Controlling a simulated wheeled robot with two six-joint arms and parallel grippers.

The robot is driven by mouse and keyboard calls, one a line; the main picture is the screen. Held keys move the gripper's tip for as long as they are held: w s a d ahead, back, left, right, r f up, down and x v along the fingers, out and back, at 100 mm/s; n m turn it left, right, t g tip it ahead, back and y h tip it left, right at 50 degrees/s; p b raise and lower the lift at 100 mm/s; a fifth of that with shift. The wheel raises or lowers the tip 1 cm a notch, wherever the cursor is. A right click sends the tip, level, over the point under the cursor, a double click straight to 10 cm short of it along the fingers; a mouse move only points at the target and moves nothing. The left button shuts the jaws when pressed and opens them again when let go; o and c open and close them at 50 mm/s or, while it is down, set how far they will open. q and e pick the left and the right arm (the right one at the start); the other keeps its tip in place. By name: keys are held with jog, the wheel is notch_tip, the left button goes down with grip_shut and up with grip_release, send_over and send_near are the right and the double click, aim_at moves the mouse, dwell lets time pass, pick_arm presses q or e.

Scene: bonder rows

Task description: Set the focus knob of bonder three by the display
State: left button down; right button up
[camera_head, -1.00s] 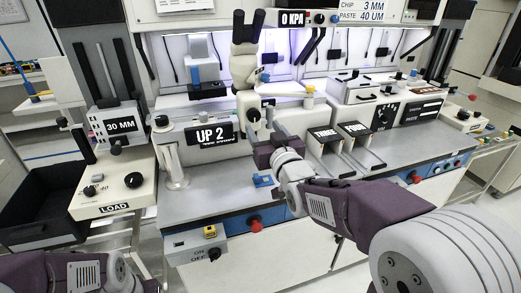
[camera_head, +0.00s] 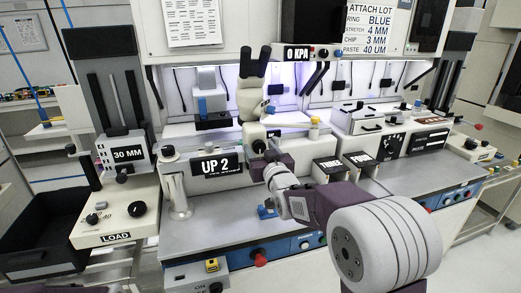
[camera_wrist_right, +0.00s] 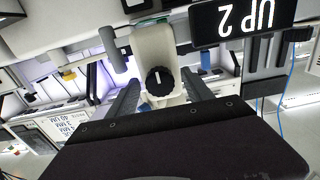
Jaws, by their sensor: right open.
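The bonder's black focus knob (camera_head: 259,146) sits on the pale microscope body beside the display. In the right wrist view the knob (camera_wrist_right: 160,80) faces me, with its white mark near upright. The black display (camera_head: 216,165) reads "UP 2"; it shows upside down in the wrist view (camera_wrist_right: 242,18). My right gripper (camera_head: 266,151) is at the knob. In the wrist view its two dark fingers stand apart, one on each side of the knob, with gaps visible, so it is open (camera_wrist_right: 159,84). My left gripper is out of the picture.
A post with a round cap (camera_head: 175,185) stands left of the bonder. Labels "THREE" (camera_head: 328,164) and "FOUR" (camera_head: 361,159) mark slanted panels at right, close to my right arm. A blue piece (camera_head: 266,212) lies on the grey bench top (camera_head: 215,232).

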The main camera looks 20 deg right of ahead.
grip_shut()
jog(key=shift+m, duration=0.3)
jog(key=m+b, duration=0.2)
jog(key=shift+f+m, duration=0.1)
jog(key=shift+m, duration=0.2)
jog(key=m+b, duration=0.2)
jog(key=m, duration=0.3)
jog(key=m+b, duration=0.1)
jog(key=m, duration=0.4)
jog(key=shift+b, duration=0.3)
jog(key=shift+m+b, duration=0.45)
jog(key=shift+m, duration=1.75)
